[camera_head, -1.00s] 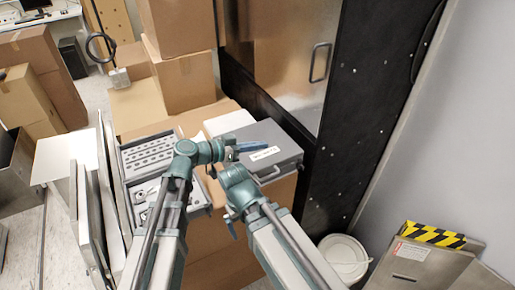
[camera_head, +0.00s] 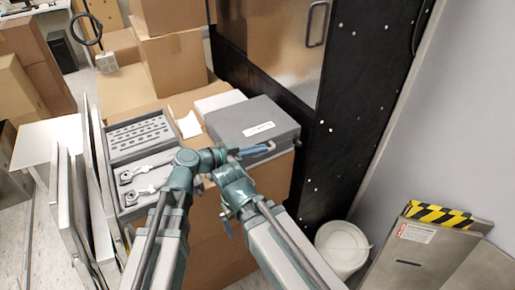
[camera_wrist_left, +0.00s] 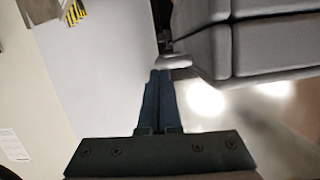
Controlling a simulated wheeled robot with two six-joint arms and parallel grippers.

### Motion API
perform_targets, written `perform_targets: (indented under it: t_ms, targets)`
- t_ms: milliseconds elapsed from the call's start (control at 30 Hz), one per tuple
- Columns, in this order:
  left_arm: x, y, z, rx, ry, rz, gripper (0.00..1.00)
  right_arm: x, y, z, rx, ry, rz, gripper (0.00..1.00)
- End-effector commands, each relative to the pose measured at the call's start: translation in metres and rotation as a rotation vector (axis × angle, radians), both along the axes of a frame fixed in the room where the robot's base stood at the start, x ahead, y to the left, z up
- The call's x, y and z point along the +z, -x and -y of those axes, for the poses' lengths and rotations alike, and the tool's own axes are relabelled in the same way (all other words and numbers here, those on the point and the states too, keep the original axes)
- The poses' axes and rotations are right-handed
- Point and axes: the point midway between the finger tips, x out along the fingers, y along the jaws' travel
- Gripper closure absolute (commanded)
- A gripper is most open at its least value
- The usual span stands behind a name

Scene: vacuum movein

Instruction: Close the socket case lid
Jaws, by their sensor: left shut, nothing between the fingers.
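The grey socket case (camera_head: 240,112) sits on a cardboard box, with a white label on its lid. The lid lies flat and looks shut. In the left wrist view the case (camera_wrist_left: 270,45) fills the upper right, with a thin seam between its upper and lower parts. My left gripper (camera_head: 262,149) is shut and empty at the front side of the case, by its handle. Its fingertips (camera_wrist_left: 160,72) show close to the case's corner; I cannot tell whether they touch. My right gripper (camera_head: 226,228) hangs low before the boxes, and its jaws are unclear.
A grey tray with holes and metal parts (camera_head: 141,137) stands left of the case. Upright panels (camera_head: 72,205) lean at far left. A black-framed metal door (camera_head: 275,40) stands close behind right. A white bucket (camera_head: 342,245) is at lower right.

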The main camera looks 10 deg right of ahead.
Motion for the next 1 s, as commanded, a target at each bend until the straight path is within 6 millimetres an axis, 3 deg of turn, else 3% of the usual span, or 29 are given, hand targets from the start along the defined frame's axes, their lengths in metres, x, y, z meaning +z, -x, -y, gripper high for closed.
perform_targets:
  t_ms: [667,867,1000]
  targets:
    - [-0.008,0.002,-0.001,-0.002,-0.006,-0.001,1.00,-0.007,0.000,0.000,0.000,0.000,0.000,0.00]
    - [0.000,0.010,-0.022,0.003,-0.004,-0.002,1.00,0.001,0.000,0.000,0.000,0.000,0.000,0.00]
    - [0.008,0.020,-0.049,0.005,-0.002,0.000,1.00,0.009,0.000,0.000,0.000,0.000,0.000,0.00]
